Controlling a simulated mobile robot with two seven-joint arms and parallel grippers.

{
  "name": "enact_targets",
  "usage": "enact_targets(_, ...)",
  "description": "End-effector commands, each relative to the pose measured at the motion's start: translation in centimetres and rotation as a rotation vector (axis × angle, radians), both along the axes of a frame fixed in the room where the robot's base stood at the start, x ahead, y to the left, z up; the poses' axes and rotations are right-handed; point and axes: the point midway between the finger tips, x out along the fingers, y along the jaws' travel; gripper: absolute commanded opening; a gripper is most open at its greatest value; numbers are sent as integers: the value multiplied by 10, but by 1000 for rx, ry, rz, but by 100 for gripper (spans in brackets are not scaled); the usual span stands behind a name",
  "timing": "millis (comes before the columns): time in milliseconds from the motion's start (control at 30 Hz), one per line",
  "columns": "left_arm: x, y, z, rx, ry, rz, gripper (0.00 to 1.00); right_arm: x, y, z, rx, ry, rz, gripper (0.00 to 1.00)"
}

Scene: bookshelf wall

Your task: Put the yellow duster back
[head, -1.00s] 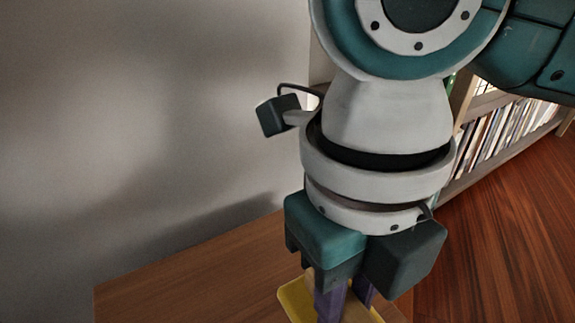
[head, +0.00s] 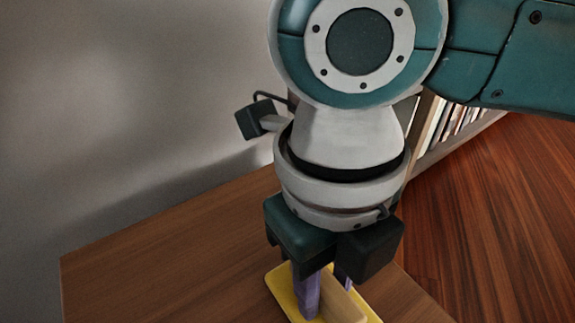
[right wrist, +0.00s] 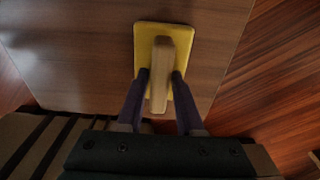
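The yellow duster has a flat yellow base (head: 283,288) and a pale wooden handle (head: 343,305). It appears to lie on the brown wooden table, near its right edge. My right gripper (head: 327,295) points down at it, with purple fingers on either side of the handle. In the right wrist view, the duster (right wrist: 143,45) is ahead of the gripper (right wrist: 160,75). Narrow gaps show between the fingers and the handle, so the gripper looks open around it. Part of the base is hidden by the fingers. My left gripper is not in view.
The table (head: 170,250) is bare to the left of the duster. A grey wall (head: 130,110) stands behind it. A shelf with books (head: 450,125) is behind my arm at the right, above a reddish wooden floor (head: 470,220).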

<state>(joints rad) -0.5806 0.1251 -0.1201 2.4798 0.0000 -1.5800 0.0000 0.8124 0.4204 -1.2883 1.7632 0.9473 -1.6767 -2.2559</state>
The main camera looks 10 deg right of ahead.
Motion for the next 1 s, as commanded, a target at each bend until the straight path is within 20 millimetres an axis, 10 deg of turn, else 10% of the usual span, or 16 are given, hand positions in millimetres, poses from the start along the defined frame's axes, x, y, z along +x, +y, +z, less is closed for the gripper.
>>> enact_targets(467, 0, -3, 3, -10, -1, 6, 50, 0, 0, 5, 1, -1, 1, 57)
enact_targets(1000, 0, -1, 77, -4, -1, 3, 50, 8, 3, 111, 2, -2, 0, 57)
